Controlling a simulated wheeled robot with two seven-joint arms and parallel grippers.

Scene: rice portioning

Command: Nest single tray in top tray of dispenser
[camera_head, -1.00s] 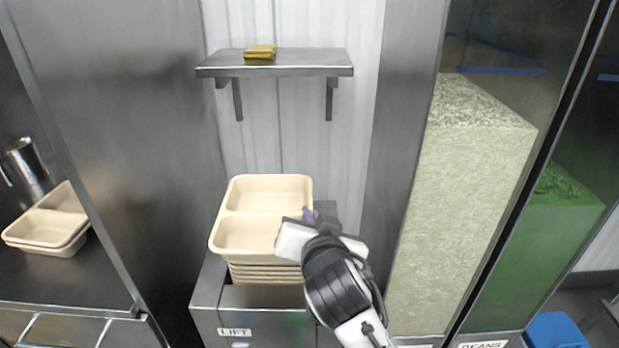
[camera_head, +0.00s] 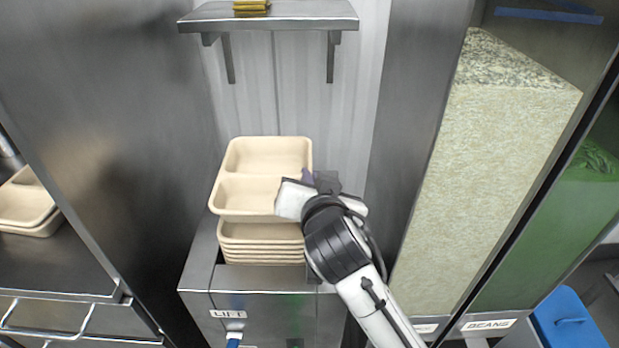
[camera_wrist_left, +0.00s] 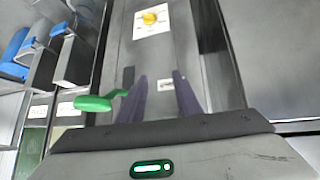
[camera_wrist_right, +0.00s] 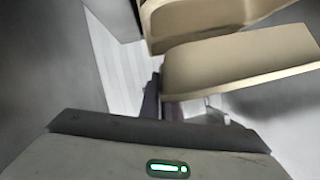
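The single tan tray (camera_head: 262,190), with two compartments, is over the tan tray stack (camera_head: 262,250) on the dispenser (camera_head: 262,280). It hides the stack's top, so I cannot tell if they touch. My right gripper (camera_head: 308,182) is at the single tray's right side. In the right wrist view its fingers (camera_wrist_right: 161,105) are close together at the edge of a tan tray (camera_wrist_right: 240,62), and seem closed on it. My left gripper is outside the head view. Its fingers (camera_wrist_left: 162,98) are apart and empty in the left wrist view.
A wall shelf (camera_head: 270,18) with a small yellow stack is behind. More tan trays (camera_head: 25,205) sit on the left counter. A tall rice block (camera_head: 490,170) and green beans (camera_head: 545,235) stand at right. A green handle (camera_wrist_left: 95,103) is beside my left fingers.

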